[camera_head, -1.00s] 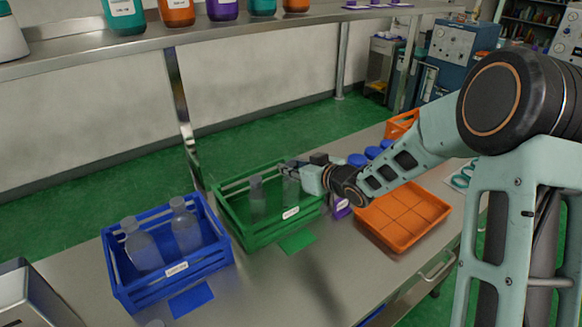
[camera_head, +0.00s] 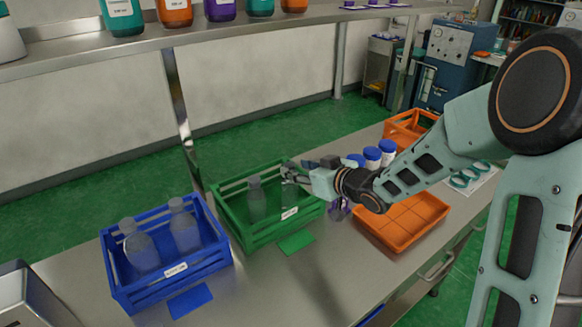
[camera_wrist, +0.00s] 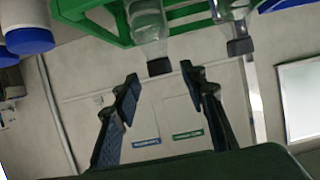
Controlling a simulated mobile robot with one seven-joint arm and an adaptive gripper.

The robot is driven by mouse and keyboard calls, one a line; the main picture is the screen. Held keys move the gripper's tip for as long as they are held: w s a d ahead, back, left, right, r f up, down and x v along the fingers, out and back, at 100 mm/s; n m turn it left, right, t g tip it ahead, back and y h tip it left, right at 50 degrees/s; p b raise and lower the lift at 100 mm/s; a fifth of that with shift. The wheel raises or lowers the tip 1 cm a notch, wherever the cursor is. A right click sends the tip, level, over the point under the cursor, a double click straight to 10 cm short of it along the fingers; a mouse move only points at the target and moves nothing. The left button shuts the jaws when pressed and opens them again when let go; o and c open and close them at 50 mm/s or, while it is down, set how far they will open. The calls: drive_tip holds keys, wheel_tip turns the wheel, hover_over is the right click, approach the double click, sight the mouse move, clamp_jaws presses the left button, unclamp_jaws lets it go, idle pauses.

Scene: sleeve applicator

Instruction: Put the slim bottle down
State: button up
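The slim bottle, clear with a dark cap, stands in the right part of the green crate (camera_head: 262,238) in the head view, partly hidden by my gripper (camera_head: 293,176). In the wrist view a clear bottle (camera_wrist: 150,27) with a dark cap (camera_wrist: 158,66) shows beyond the gap between my fingers (camera_wrist: 160,83). The fingers are spread and apart from it, with nothing between them. A second clear bottle (camera_head: 256,200) stands at the left in the same crate; it also shows in the wrist view (camera_wrist: 232,15).
A blue crate (camera_head: 130,292) with two clear bottles stands at the left. An orange sectioned tray (camera_head: 402,222), blue-lidded jars (camera_head: 372,156) and an orange crate (camera_head: 405,131) are at the right. A purple item (camera_head: 338,210) stands near the green crate. The bench front is mostly clear.

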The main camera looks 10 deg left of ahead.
drive_tip(key=v, duration=0.7)
drive_tip(key=shift+d+p, duration=0.15)
drive_tip(key=shift+p, duration=0.15)
drive_tip(key=shift+s, duration=0.15)
